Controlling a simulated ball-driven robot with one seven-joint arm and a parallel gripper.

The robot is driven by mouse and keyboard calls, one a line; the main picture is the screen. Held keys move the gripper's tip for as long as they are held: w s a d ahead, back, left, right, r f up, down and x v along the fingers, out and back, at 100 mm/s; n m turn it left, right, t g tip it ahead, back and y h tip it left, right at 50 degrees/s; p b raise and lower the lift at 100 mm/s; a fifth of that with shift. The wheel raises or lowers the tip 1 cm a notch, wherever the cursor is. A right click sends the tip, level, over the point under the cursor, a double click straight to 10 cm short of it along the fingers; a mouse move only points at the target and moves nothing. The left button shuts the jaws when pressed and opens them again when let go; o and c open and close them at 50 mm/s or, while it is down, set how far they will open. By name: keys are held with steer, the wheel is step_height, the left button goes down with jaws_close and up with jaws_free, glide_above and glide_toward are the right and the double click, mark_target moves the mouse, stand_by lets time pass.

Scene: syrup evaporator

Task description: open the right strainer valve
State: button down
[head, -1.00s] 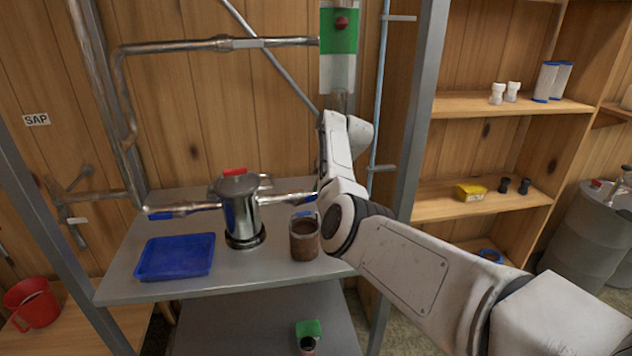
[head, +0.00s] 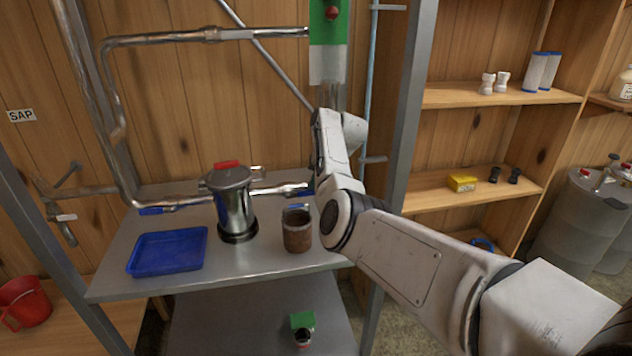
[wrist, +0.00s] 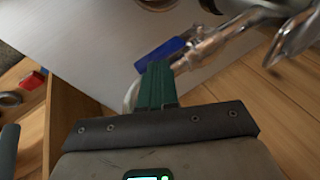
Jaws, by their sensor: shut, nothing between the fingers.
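The steel strainer (head: 234,205) with a red-topped lid stands on the metal shelf, with a pipe on each side. The right valve's blue handle (head: 300,193) shows in the head view on the right pipe, partly hidden by my arm. In the wrist view this blue handle (wrist: 165,52) lies just beyond my gripper (wrist: 157,70), beside the metal pipe. My gripper's green fingers are together and empty, their tips very close to the handle; I cannot tell whether they touch it. In the head view my gripper is hidden behind my arm. The left valve's blue handle (head: 152,210) is under the left pipe.
A blue tray (head: 168,252) lies at the shelf's front left. A jar of brown contents (head: 297,232) stands right of the strainer, close to my arm. A grey upright post (head: 400,150) rises behind my arm. A green-and-black item (head: 302,328) sits on the lower shelf.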

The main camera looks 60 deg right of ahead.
steer(key=shift+r, duration=0.1)
steer(key=s+a+r+p, duration=0.5)
steer(key=s+a+r, duration=0.2)
steer(key=s+r, duration=0.4)
steer(key=shift+s+a+r+p, duration=0.25)
steer(key=shift+s+r+p, duration=0.15)
steer(key=shift+r, duration=0.45)
